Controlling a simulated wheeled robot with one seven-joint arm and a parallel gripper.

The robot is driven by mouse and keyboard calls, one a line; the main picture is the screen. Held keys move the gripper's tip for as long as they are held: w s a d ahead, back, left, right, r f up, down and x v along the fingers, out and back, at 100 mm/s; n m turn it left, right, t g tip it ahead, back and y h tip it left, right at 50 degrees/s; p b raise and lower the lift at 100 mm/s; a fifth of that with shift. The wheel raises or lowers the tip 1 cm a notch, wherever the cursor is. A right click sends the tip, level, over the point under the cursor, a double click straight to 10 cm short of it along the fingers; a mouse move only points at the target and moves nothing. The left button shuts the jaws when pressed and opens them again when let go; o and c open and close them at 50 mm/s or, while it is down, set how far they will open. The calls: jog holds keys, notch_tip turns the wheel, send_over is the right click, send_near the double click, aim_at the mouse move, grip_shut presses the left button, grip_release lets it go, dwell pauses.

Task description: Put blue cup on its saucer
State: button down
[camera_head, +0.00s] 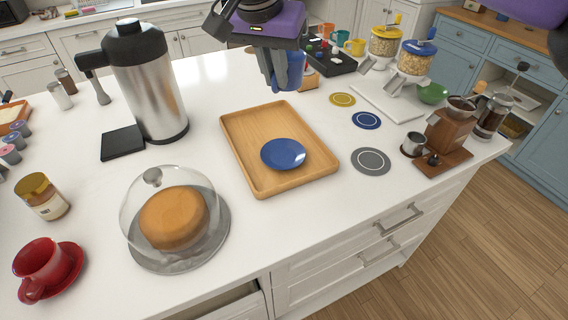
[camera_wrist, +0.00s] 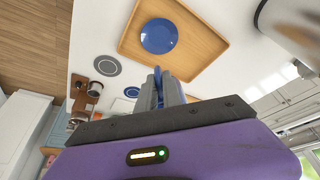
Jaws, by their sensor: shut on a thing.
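The blue saucer (camera_head: 283,154) lies on a wooden tray (camera_head: 247,163) in the middle of the counter. It also shows near the top of the wrist view (camera_wrist: 159,36). My gripper (camera_head: 285,78) is above the counter behind the tray's back right corner, shut on the blue cup (camera_head: 294,72). In the wrist view only a narrow blue part of the cup (camera_wrist: 158,74) shows between the fingers (camera_wrist: 160,92). The cup is apart from the saucer.
A steel dispenser (camera_head: 148,85) stands left of the tray, and a glass-domed cake (camera_head: 174,220) is at the front left. Coasters (camera_head: 371,160) and a coffee grinder (camera_head: 450,131) are to the right. A dark rack with cups (camera_head: 328,57) stands behind my gripper.

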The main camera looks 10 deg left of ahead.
jog(key=shift+s+a+f, duration=0.1)
jog(key=shift+a+f, duration=0.1)
jog(key=shift+f, duration=0.15)
notch_tip(320, 180, down, 19)
jog(key=shift+a+p, duration=0.1)
jog(key=shift+p, duration=0.75)
jog(key=shift+f, duration=0.15)
jog(key=c, duration=1.5)
grip_release()
jog(key=b+v, duration=0.1)
jog(key=v, duration=1.1)
jog(key=shift+r, duration=0.2)
